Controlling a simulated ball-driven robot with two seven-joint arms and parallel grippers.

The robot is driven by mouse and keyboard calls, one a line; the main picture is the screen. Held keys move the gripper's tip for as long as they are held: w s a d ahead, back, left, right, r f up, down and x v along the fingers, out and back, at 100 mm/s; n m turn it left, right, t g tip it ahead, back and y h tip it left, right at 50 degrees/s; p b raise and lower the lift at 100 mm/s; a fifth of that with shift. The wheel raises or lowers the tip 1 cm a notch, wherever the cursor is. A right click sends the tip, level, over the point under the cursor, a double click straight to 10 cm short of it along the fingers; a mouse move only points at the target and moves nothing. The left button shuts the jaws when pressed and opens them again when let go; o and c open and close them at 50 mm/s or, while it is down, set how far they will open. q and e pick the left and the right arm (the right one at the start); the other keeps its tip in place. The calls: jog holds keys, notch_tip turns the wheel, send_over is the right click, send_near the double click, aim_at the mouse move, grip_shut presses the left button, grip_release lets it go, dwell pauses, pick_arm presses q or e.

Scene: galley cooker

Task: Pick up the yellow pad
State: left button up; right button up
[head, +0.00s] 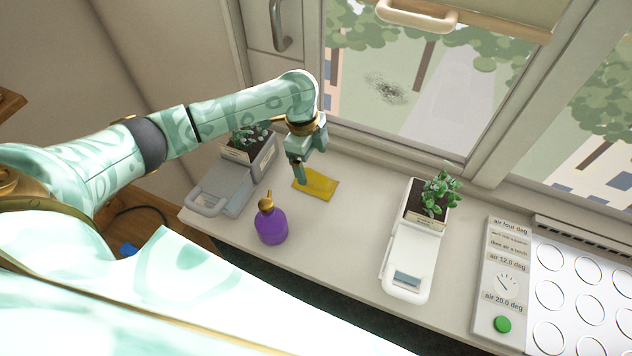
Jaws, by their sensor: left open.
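The yellow pad (318,184) lies flat on the pale counter below the window, in the head view. My left gripper (299,180) points down at the pad's left edge, its fingers open. The fingers cover a little of the pad's left side, and I cannot tell whether they touch it. My right gripper is not in view.
A purple bottle (271,224) with a gold nozzle stands just in front of the pad. A grey planter unit (238,194) is on the left and a white one (408,250) on the right. A panel with a green button (502,324) is farther right.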

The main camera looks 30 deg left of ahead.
aim_at(314, 174)
pick_arm(q)
jog(key=shift+d+f, duration=0.15)
jog(key=shift+f, duration=0.75)
jog(key=f, duration=0.1)
jog(key=f+b, duration=0.1)
jog(key=f, duration=0.1)
jog(key=f+b, duration=0.1)
jog(key=f, duration=0.1)
jog(key=shift+w+d+f, duration=0.1)
jog(key=shift+d+f, duration=0.05)
jog(key=shift+d, duration=0.1)
jog(key=c, duration=1.1)
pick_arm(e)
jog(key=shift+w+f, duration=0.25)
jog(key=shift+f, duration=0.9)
